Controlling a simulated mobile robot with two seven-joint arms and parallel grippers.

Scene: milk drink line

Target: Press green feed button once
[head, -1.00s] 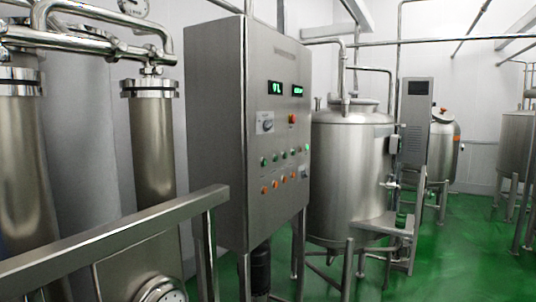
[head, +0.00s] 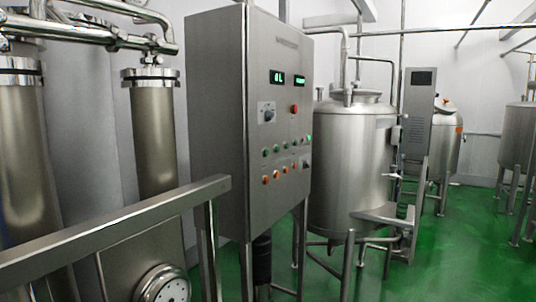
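A grey steel control cabinet (head: 217,130) stands on legs near the middle of the head view, its front face turned to the right. A row of small green buttons (head: 276,148) runs across its front, with a row of orange buttons (head: 276,175) below. One button at the right end of the green row (head: 308,138) looks brighter. The labels are too small to read, so I cannot tell which is the feed button. Above are a red button (head: 294,109), a rotary switch (head: 267,112) and two green-lit displays (head: 277,77). Neither of my grippers is in view.
A steel railing (head: 120,230) crosses the lower left in front of tall steel cylinders (head: 155,140). A steel tank (head: 348,170) stands right of the cabinet, with a thin grey panel (head: 417,115) beyond. The green floor (head: 460,245) at the right is largely open.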

